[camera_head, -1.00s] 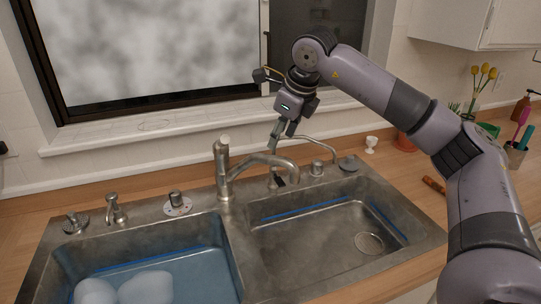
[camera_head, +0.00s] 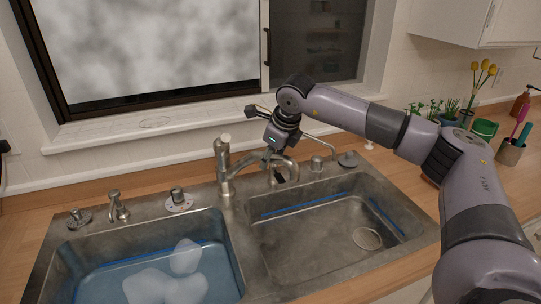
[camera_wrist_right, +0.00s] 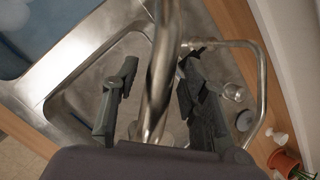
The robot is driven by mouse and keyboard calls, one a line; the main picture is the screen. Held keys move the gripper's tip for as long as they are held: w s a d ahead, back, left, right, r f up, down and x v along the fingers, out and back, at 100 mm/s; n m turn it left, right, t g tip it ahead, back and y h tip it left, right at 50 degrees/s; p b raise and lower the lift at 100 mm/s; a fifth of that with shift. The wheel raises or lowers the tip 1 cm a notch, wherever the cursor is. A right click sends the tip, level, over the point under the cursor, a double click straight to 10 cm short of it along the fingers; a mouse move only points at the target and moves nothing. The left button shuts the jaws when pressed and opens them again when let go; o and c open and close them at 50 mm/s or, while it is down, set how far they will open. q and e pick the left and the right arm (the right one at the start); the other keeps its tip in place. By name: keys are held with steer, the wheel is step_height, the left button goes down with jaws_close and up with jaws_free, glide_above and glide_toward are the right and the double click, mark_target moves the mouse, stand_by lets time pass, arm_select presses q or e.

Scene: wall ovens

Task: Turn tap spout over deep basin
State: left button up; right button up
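The metal tap (camera_head: 223,166) stands on the sink's back rim between two basins. Its spout (camera_head: 247,161) points right, over the back edge of the right basin (camera_head: 300,246), which is empty. The left basin (camera_head: 110,257) holds bluish water with white rounded shapes. My right gripper (camera_head: 272,162) is at the spout from above and behind. In the right wrist view the fingers of my right gripper (camera_wrist_right: 152,105) are apart, one on either side of the spout (camera_wrist_right: 161,65). I cannot tell whether either finger touches it. My left gripper is not in view.
A thin curved second faucet (camera_head: 320,146) and a small knob (camera_head: 316,163) stand close right of the gripper. A soap pump (camera_head: 117,206) and knobs line the left rim. Potted plants and a utensil cup (camera_head: 510,152) stand on the right counter. The window sill (camera_head: 150,125) is behind.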

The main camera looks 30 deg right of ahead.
jaws_close()
stand_by(0.6)
